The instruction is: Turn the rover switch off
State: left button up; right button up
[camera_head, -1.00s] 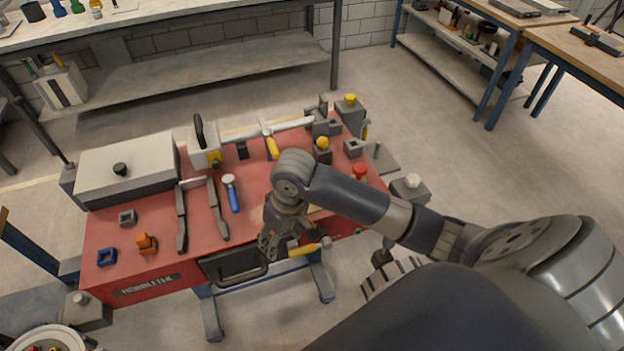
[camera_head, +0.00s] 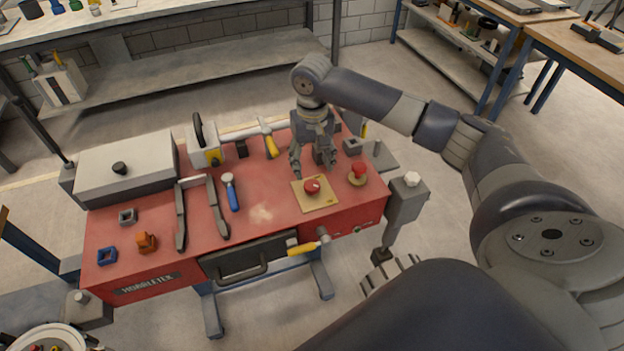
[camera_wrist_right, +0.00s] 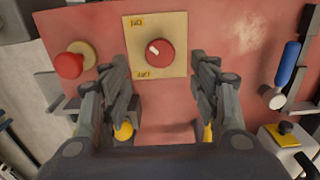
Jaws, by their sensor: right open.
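The rover switch looks to be the red round knob (camera_head: 312,187) with a white mark, on a tan square plate (camera_head: 315,201) on the red bench top. In the right wrist view the knob (camera_wrist_right: 153,52) sits ahead of and between my open fingers, on its plate (camera_wrist_right: 176,68) with small yellow labels. My right gripper (camera_head: 314,172) is open and empty, pointing down just behind the knob, apart from it. It also shows in the right wrist view (camera_wrist_right: 161,88). My left gripper is not in view.
A red mushroom button (camera_head: 359,170) stands right of the plate. A blue-handled tool (camera_head: 231,192) and a grey two-armed part (camera_head: 201,214) lie to the left. A yellow-handled lever (camera_head: 303,248) sticks out at the front. A grey box (camera_head: 126,172) stands at the far left.

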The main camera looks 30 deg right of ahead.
aim_at(312, 185)
notch_tip(312, 185, down, 7)
jog(key=shift+f+p, duration=0.2)
jog(key=shift+p, duration=0.3)
jog(key=c, duration=1.1)
